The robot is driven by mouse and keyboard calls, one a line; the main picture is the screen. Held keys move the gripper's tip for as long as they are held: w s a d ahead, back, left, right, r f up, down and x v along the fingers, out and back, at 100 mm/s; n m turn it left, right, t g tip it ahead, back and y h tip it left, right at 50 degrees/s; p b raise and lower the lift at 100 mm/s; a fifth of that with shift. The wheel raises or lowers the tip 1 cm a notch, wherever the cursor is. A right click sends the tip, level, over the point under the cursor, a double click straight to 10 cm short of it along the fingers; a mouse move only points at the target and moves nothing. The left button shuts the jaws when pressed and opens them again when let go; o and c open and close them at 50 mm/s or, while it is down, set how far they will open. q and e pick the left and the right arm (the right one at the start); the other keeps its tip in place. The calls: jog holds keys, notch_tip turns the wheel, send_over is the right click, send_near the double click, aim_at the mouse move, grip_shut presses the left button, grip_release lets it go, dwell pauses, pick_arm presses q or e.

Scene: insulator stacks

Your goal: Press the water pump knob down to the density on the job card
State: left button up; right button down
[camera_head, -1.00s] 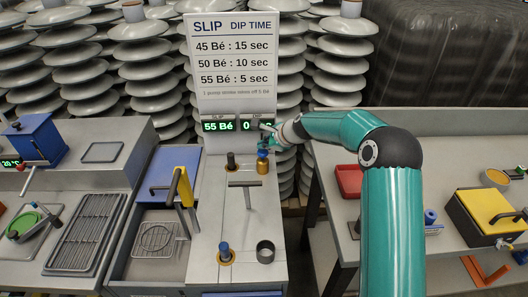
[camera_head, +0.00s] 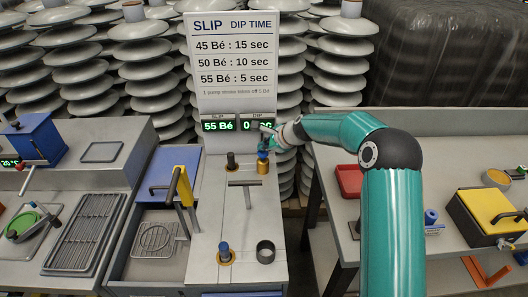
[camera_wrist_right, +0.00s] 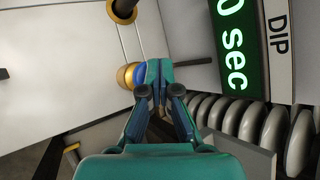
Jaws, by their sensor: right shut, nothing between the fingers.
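A blue knob on a brass body (camera_head: 262,163) stands at the back right of the grey bench; I take it for the water pump knob. My right gripper (camera_head: 266,142) is shut and empty, with its tips right at the knob's top. In the right wrist view the shut fingers (camera_wrist_right: 157,75) are beside the blue knob (camera_wrist_right: 139,75); I cannot tell whether they touch. The slip display (camera_head: 219,126) reads 55 Bé. The sign (camera_head: 234,62) lists 45, 50 and 55 Bé with dip times and says one pump stroke takes off 5 Bé. My left gripper is out of view.
The dip display (camera_head: 257,125), partly hidden by my gripper, shows 0 sec. A black knob (camera_head: 231,160), a T-handle (camera_head: 244,184), a second blue knob (camera_head: 224,249) and a dark ring (camera_head: 265,252) share the bench. A red tray (camera_head: 349,181) is on the right table.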

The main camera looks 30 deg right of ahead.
aim_at(264, 153)
jog(key=shift+s+f+b, duration=0.1)
jog(key=shift+f+b, duration=0.25)
jog(key=shift+f, duration=0.25)
jog(key=shift+r, duration=0.1)
dwell(0.4)
jog(key=shift+r+p, duration=1.25)
jog(key=shift+p, duration=0.05)
notch_tip(264, 153, up, 5)
jog(key=p, duration=0.5)
dwell(1.4)
